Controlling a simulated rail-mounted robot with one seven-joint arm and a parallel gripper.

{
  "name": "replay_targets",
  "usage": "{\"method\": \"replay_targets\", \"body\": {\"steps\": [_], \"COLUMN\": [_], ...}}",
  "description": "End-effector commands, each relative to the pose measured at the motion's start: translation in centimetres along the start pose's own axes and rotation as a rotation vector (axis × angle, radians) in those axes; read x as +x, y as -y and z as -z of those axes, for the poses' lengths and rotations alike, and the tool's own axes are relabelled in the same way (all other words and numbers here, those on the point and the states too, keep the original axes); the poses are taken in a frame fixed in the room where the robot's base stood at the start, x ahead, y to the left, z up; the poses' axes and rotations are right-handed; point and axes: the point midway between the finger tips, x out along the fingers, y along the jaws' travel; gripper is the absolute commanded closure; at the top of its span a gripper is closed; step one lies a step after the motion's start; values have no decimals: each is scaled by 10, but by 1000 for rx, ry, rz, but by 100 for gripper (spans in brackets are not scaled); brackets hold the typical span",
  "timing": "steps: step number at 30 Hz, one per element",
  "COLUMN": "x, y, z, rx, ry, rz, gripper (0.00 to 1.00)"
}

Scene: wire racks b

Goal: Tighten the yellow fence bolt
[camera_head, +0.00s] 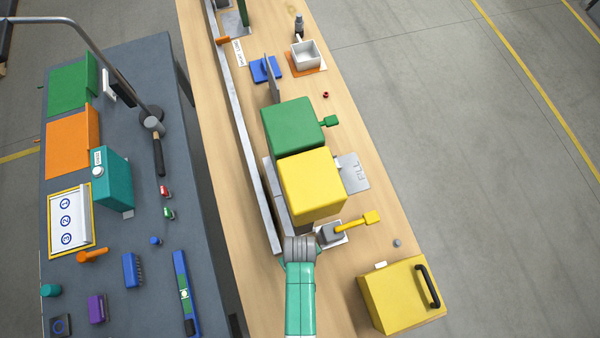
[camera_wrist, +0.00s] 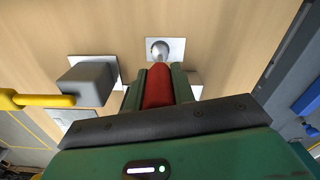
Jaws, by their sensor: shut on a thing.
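A yellow lever (camera_head: 357,223) sticks out of a grey block (camera_head: 330,233) on a white plate, just in front of the big yellow block (camera_head: 314,186). In the wrist view the grey block (camera_wrist: 88,84) and yellow lever (camera_wrist: 38,99) are at the left, apart from my fingers. My gripper (camera_wrist: 158,84) is shut on a red piece (camera_wrist: 157,88). A round silver bolt head (camera_wrist: 158,49) on a white plate lies just beyond the fingertips; I cannot tell whether the red piece touches it. In the head view my wrist hides the fingers.
A green block (camera_head: 293,125) stands behind the yellow one, with a metal rail (camera_head: 244,130) along their left. A yellow case (camera_head: 390,295) with a black handle stands at the front right. A blue-grey side table (camera_head: 130,270) with several tools is at the left.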

Motion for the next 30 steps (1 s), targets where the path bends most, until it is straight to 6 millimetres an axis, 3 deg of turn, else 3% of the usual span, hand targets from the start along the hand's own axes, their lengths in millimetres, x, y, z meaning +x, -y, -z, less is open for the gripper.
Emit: {"method": "replay_targets", "body": {"steps": [7,17,30], "x": [-1,-1,-21], "y": [0,0,0], "z": [0,0,0], "rx": [278,282,281], "ry": [1,0,1], "rz": [1,1,1], "gripper": [100,100,100]}}
